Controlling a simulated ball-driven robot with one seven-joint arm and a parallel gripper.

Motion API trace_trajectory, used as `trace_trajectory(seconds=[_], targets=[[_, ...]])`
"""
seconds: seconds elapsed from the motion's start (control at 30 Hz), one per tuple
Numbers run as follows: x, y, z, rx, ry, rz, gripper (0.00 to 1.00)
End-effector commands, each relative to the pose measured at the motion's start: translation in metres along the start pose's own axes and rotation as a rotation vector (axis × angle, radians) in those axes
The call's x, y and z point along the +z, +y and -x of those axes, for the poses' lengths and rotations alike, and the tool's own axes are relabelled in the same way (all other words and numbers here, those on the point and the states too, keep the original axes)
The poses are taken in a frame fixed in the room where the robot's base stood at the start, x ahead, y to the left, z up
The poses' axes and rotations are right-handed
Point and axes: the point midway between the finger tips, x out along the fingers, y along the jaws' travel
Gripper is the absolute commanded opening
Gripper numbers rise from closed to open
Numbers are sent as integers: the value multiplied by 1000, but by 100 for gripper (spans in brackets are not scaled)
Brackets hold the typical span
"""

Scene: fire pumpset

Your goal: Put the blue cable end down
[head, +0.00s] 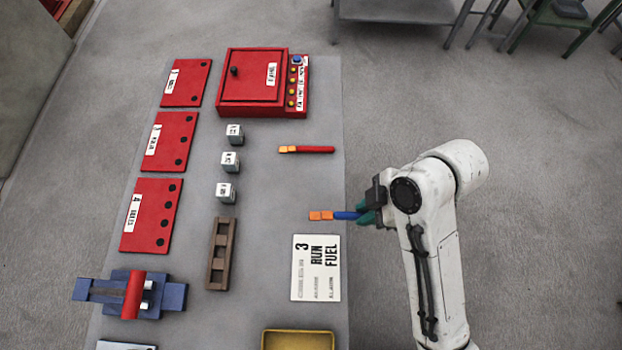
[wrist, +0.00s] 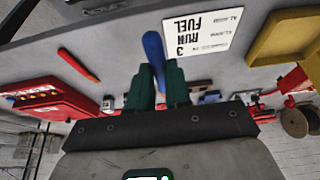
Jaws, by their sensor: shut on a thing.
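The blue cable end (head: 346,215) has a blue body with an orange tip and lies level in the head view, at the right edge of the grey table (head: 270,200). My gripper (head: 368,214) has green fingers and is shut on its blue part. The wrist view also shows the blue cable end (wrist: 153,50) between my green fingers (wrist: 158,85). I cannot tell whether it touches the table or hangs just above it.
A red cable end (head: 315,149) lies farther back. A red box (head: 250,90), red panels (head: 152,215), grey cubes (head: 226,193) and a brown rack (head: 218,254) stand left.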

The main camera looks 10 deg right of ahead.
Motion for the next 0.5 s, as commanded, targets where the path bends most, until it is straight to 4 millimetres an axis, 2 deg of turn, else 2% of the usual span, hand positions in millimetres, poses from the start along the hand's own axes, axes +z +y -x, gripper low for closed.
trace_trajectory(seconds=[0.03, 0.3, 0.5], targets=[[-3, 7, -11, 0, 1, 5, 0], [-30, 51, -54, 3, 0, 3, 0], [-42, 74, -85, -3, -2, -3, 0]])
